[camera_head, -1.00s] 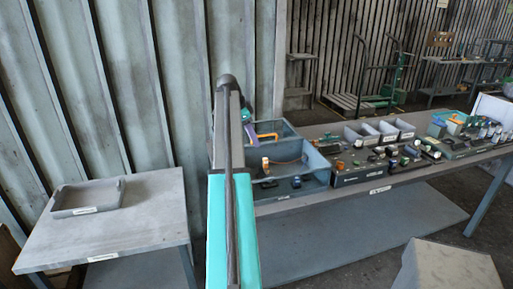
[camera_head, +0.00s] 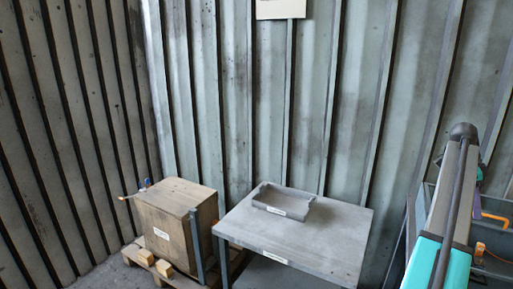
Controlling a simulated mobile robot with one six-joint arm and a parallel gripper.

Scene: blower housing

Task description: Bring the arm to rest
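My arm (camera_head: 447,215) shows at the right of the head view, a long grey and turquoise link reaching away toward the wall. My gripper at its far end cannot be made out; the arm's own links hide that area. A grey table (camera_head: 340,228) stands left of the arm with an empty-looking shallow grey tray (camera_head: 284,205) on it. The arm is apart from this table in the picture.
A wooden crate (camera_head: 178,205) sits on a pallet (camera_head: 133,250) at the lower left, with small wooden blocks at its foot. Grey bins (camera_head: 495,238) with an orange handle (camera_head: 496,219) lie behind the arm at the right edge. Corrugated wall (camera_head: 240,110) closes off the back.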

